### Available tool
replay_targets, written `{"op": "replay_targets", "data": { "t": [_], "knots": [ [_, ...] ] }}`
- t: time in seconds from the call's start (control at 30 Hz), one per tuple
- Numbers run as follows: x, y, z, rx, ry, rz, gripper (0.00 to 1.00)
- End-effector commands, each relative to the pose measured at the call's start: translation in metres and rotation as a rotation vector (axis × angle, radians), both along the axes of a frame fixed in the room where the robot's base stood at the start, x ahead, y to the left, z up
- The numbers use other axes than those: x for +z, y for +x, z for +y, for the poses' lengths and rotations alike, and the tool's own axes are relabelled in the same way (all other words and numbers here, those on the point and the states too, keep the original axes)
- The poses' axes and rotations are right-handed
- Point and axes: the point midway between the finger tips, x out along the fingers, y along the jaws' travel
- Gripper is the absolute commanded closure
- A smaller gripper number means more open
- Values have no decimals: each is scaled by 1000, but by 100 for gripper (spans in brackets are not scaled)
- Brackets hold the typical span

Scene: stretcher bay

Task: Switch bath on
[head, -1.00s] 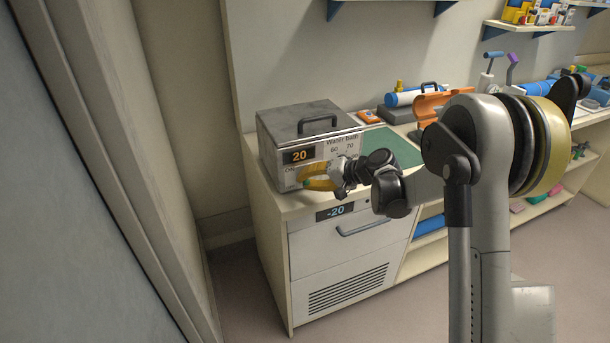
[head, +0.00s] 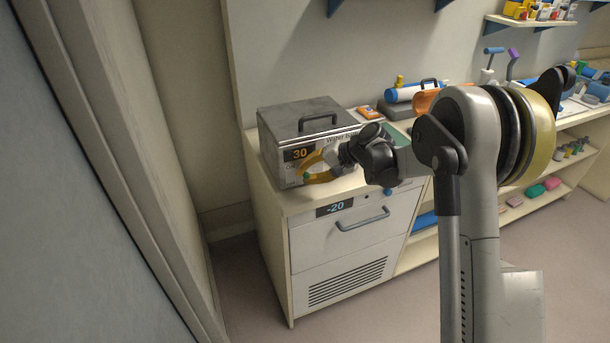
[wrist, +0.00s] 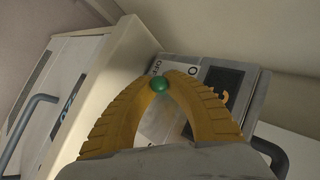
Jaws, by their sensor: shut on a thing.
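The water bath (head: 315,120) is a grey metal box with a dark lid and a handle on top. It stands on the left end of the counter. Its front display (head: 299,153) reads 30 in orange. My gripper (head: 306,177), with yellow fingers, is at the lower left of the bath's front face. In the wrist view the fingertips (wrist: 161,80) close around a small green round button or knob (wrist: 160,84). Lettering beside it on the panel is partly visible. My fingers and wrist hide much of the front face, including most of the printed scale.
Below the counter is a cabinet unit (head: 345,245) with a -20 display and a drawer handle. An orange item, a blue cylinder (head: 402,94) and other tools stand to the right. A wall (head: 90,170) is close on the left.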

Motion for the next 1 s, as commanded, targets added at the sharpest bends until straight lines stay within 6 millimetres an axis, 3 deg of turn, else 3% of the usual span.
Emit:
{"op": "replay_targets", "data": {
  "t": [0.03,0.07,0.1,0.47,1.0],
  "knots": [
    [1,1,-1,-3,1,-2,100],
    [1,1,-1,-3,1,-2,80],
    [1,1,-1,-3,1,-2,75],
    [4,-1,-4,-2,1,-1,75],
    [71,-36,-73,-3,1,-1,75]
  ]
}}
